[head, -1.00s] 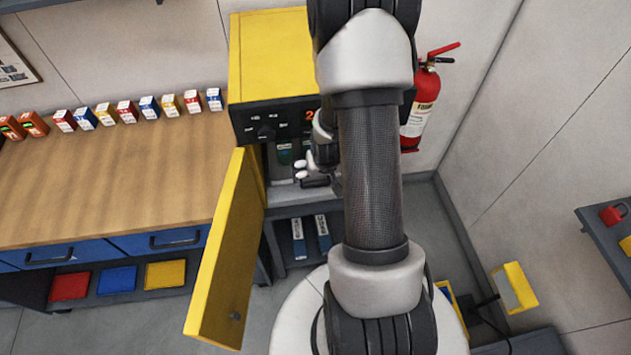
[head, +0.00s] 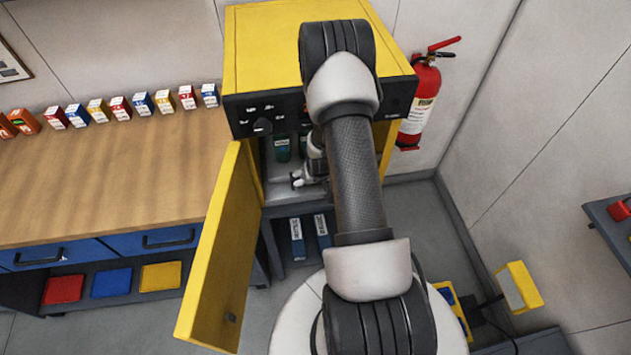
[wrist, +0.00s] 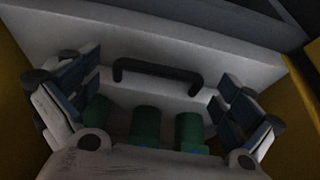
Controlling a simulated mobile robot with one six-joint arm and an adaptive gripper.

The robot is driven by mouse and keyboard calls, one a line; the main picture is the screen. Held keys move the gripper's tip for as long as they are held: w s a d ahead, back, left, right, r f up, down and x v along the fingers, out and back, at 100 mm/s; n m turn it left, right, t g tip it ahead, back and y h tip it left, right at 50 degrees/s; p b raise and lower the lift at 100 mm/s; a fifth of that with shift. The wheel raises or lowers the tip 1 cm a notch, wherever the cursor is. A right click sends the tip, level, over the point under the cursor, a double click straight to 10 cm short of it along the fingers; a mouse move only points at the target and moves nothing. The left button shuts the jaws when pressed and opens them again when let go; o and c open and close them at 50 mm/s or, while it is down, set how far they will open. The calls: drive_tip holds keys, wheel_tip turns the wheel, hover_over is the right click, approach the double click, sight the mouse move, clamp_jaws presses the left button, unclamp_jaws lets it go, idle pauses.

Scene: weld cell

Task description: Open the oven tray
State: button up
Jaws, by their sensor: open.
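The yellow oven (head: 290,50) has its door (head: 220,250) swung open to the left. Inside, the light grey tray (head: 280,190) shows partly behind my arm. A green canister (head: 282,148) stands inside at the back. My gripper (head: 300,180) is inside the opening, low over the tray, partly hidden by my own arm. In the wrist view, a black bar handle (wrist: 158,74) on a pale grey panel (wrist: 190,40) lies between the two spread fingers, with no visible grip on it. Several green cylinders (wrist: 146,124) show below the handle in that view.
A wooden workbench (head: 110,180) with a row of small boxes is at left. A fire extinguisher (head: 420,105) hangs on the wall right of the oven. A shelf with binders (head: 297,240) is below the oven.

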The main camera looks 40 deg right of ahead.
drive_tip(key=shift+c, duration=0.6)
drive_tip(key=shift+s, duration=0.1)
drive_tip(key=c, duration=2.1)
drive_tip(key=shift+c, duration=0.2)
